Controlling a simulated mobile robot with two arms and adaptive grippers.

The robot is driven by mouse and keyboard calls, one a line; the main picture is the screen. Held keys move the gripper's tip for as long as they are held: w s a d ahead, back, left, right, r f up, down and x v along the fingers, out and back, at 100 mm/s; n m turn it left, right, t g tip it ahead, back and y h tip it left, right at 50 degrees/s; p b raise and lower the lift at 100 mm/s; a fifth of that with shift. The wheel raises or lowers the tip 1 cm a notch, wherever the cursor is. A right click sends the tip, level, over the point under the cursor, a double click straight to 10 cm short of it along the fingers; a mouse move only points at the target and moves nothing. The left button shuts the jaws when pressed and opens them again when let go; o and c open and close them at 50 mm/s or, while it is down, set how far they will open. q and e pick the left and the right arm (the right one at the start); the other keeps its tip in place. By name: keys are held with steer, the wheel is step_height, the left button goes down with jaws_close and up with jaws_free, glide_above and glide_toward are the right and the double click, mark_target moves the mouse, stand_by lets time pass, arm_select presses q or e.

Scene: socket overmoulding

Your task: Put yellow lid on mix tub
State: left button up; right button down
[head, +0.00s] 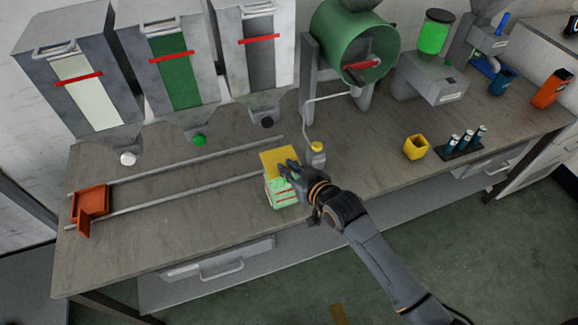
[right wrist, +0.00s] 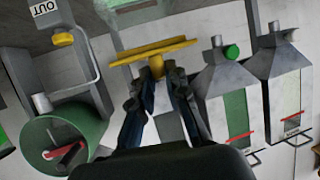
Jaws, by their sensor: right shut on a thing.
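The yellow lid (head: 279,156) is a flat square plate over the mix tub (head: 281,192), a pale green box with red lines near the front edge of the bench. My right gripper (head: 290,170) is shut on the lid from above. In the right wrist view the fingers (right wrist: 158,75) grip the lid's central knob, and the lid (right wrist: 135,54) shows nearly edge-on. Part of a pale tub (right wrist: 132,14) shows past the lid there, with a gap seeming to lie between them. The head view does not show whether they touch. My left gripper is not in view.
Two rails run along the bench (head: 160,235) to an orange pusher (head: 91,203) at left. Hoppers and a green drum (head: 350,45) stand behind. A yellow-capped spout (head: 317,153) is close right of the tub. A yellow cup (head: 415,147) and blue vials (head: 467,140) stand further right.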

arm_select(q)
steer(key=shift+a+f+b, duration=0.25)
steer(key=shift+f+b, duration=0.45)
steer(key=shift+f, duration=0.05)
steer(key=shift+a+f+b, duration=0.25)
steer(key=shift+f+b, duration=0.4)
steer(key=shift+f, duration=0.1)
arm_select(e)
steer(key=shift+f, duration=2.45)
steer(key=c, duration=1.3)
jaws_free()
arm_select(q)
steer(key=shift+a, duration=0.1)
arm_select(e)
steer(key=shift+o, duration=0.2)
steer(key=v, duration=1.2)
